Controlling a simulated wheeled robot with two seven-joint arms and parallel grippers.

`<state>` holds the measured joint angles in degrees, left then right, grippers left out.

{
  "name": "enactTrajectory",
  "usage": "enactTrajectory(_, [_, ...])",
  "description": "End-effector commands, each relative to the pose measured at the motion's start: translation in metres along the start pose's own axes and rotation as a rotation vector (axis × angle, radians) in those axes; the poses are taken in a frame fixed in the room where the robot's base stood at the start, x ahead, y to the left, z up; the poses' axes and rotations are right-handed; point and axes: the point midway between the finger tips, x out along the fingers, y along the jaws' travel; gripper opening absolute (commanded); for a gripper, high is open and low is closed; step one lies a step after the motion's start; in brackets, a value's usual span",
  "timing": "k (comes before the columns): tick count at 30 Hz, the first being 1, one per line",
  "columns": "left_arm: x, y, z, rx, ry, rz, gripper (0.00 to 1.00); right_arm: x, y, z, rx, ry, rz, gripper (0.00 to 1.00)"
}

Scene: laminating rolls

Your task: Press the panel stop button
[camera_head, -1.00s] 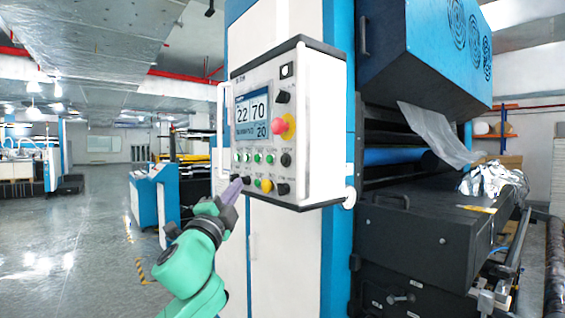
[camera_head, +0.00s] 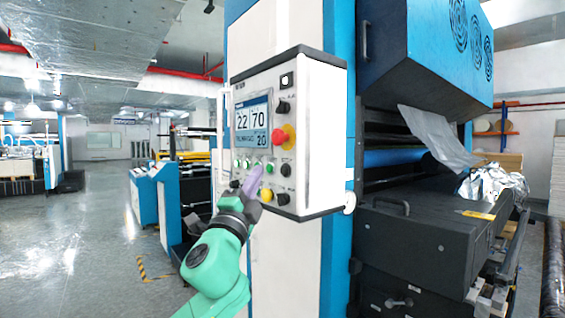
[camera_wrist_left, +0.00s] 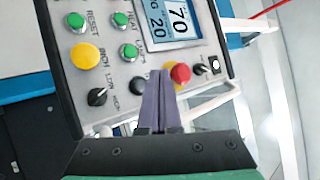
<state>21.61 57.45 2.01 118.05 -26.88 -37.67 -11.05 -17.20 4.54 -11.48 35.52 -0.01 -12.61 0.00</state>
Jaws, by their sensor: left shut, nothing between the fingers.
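The control panel (camera_head: 307,160) is a pale box with a display on the blue-white machine. Its red stop button (camera_head: 280,137) has a yellow surround and sits right of the display's lower part. It also shows in the left wrist view (camera_wrist_left: 181,73), just right of my fingertips. My left gripper (camera_head: 257,170) is shut and empty, its purple fingers in front of the panel's lower buttons, below and left of the red button in the head view. The fingers (camera_wrist_left: 160,76) point towards the panel in the wrist view. Touch with the panel cannot be told. My right gripper is not in view.
A yellow button (camera_head: 266,195), green buttons (camera_wrist_left: 76,20) and black knobs (camera_wrist_left: 97,97) lie close around the fingers. A white handle bar (camera_head: 224,130) stands at the panel's left edge. The dark roller machine (camera_head: 420,240) is right; open floor (camera_head: 80,250) lies left.

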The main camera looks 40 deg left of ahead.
Motion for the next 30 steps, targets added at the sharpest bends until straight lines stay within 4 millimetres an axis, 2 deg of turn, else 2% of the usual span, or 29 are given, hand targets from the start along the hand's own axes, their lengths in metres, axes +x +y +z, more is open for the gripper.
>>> enactTrajectory(2, [0.011, 0.001, -0.009, -0.002, 0.004, 0.000, 0.00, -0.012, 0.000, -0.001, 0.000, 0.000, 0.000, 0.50])
enactTrajectory(9, [0.025, 0.017, -0.019, -0.001, 0.003, -0.001, 0.00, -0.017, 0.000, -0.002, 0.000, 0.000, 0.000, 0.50])
enactTrajectory(30, [0.025, 0.019, -0.021, 0.001, 0.004, 0.000, 0.00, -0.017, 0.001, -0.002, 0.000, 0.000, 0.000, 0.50])
